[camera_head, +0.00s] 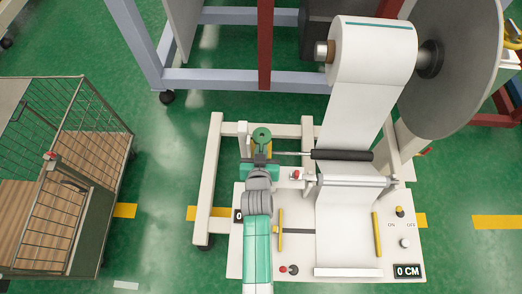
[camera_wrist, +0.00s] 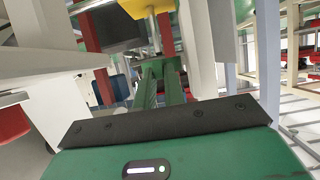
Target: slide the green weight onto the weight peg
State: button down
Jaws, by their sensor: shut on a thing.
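The green weight (camera_head: 261,133) is a small round disc at the left end of the dancer roller, in the head view. My gripper (camera_head: 260,158) is shut on it. In the wrist view my gripper (camera_wrist: 158,68) has its fingers close together around a small green part. Yellow shows just below the green weight in the head view, and a yellow piece (camera_wrist: 147,7) with a thin stem is at the top of the wrist view. The weight peg is not clearly visible; I cannot tell whether the green weight touches it.
A thin rod (camera_head: 292,153) runs from the black roller (camera_head: 342,155) towards the weight. The white frame (camera_head: 211,175) stands close left of my gripper. A white film roll (camera_head: 370,50) is above right. A wire cart (camera_head: 75,170) stands at left, with green floor between.

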jog(key=shift+f+b, duration=1.3)
jog(key=shift+f, duration=0.2)
jog(key=c, duration=1.4)
grip_release()
jog(key=shift+s, duration=0.1)
jog(key=p+v, duration=0.1)
jog(key=v, duration=0.6)
jog(key=shift+s+r, duration=0.2)
jog(key=shift+s, duration=0.1)
